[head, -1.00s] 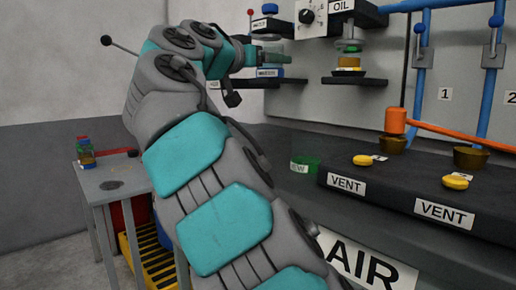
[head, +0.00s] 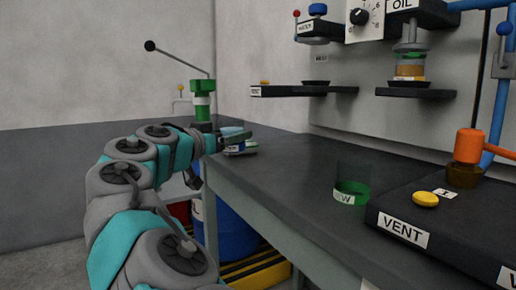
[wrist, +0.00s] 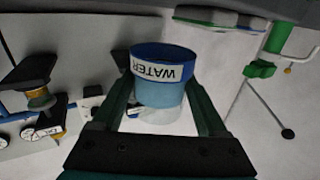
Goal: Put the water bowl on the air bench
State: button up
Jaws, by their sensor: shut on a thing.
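The water bowl (wrist: 160,92) is a clear bluish cup with a blue band and a white WATER label, upside down in the wrist view. My gripper (wrist: 164,105) is shut on it, one finger on each side. In the head view my gripper (head: 238,140) holds the bowl (head: 238,150) at the far left corner of the air bench (head: 275,170), a long dark-topped bench. The bowl is small and partly hidden there. I cannot tell whether it touches the bench top.
Wall shelves (head: 300,91) overhang the back. A green fixture with a lever (head: 203,100) stands beyond my gripper. The bench's left-middle top is clear.

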send_over(252, 160)
jog(key=shift+s+a+f, duration=0.1)
jog(key=shift+s+f, duration=0.15)
jog(key=shift+f, duration=0.15)
jog(key=shift+w+d+f, duration=0.1)
jog(key=shift+w+f, duration=0.05)
jog(key=shift+f, duration=0.75)
jog(key=shift+w+d+f, duration=0.1)
jog(key=shift+f, duration=0.75)
jog(key=shift+f+b, duration=0.2)
jog(key=shift+b, duration=0.15)
jog(key=o, duration=1.5)
jog(key=shift+r+p, duration=0.25)
jog(key=shift+p, duration=0.1)
jog(key=v, duration=1.2)
jog(key=shift+b, duration=0.35)
